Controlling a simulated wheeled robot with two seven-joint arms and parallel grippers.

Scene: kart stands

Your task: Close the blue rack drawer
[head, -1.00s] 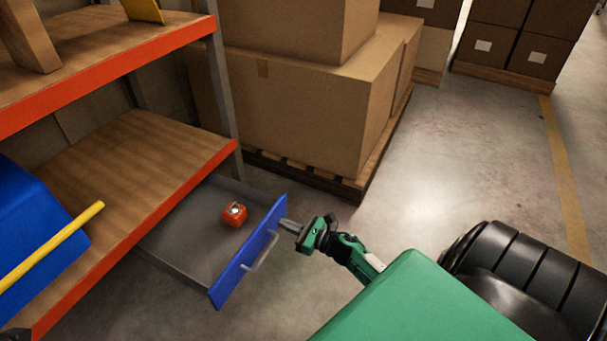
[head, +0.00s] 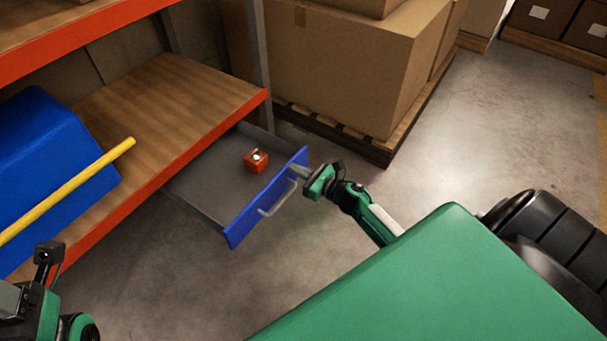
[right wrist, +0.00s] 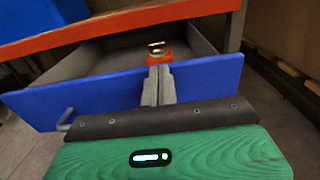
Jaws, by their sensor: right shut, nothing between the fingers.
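The blue-fronted rack drawer (head: 243,222) is pulled partly out below the lower shelf in the head view; its front also spans the right wrist view (right wrist: 105,95). A pale bar handle (head: 277,200) sits on the front. A small orange object (head: 256,161) lies inside the drawer. My right gripper (head: 297,170) is shut and empty, its tips at the right end of the drawer front; in the right wrist view its fingers (right wrist: 159,86) overlap the blue panel. Whether they touch it is hard to tell. My left gripper is at the lower left edge, its fingers largely cut off.
The rack's orange-edged shelf (head: 190,145) is above the drawer. A blue bin (head: 50,150) and a yellow bar (head: 70,185) are at the left. Cardboard boxes (head: 345,75) on a pallet (head: 350,140) stand behind. Bare floor (head: 190,275) lies in front of the drawer.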

